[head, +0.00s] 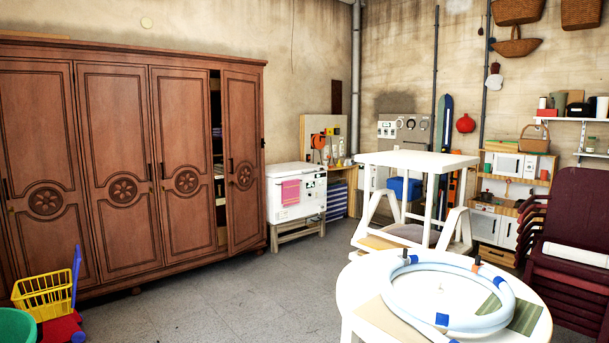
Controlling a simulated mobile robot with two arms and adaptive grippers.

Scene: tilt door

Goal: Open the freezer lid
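A white chest-shaped box (312,196), which looks like the freezer, stands on a low wooden stand against the back wall, right of the wardrobe. Its flat white lid (290,169) looks closed. A pink cloth (291,192) hangs on its front. Small dark marks or fittings show near its right end, too small to make out. Neither of my grippers is in view.
A large wooden wardrobe (115,150) fills the left, its rightmost door ajar. A round white table (350,300) with a pale blue hose ring (400,311) stands front right, a white chair-like frame (420,160) behind it. Grey floor (250,290) is clear between.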

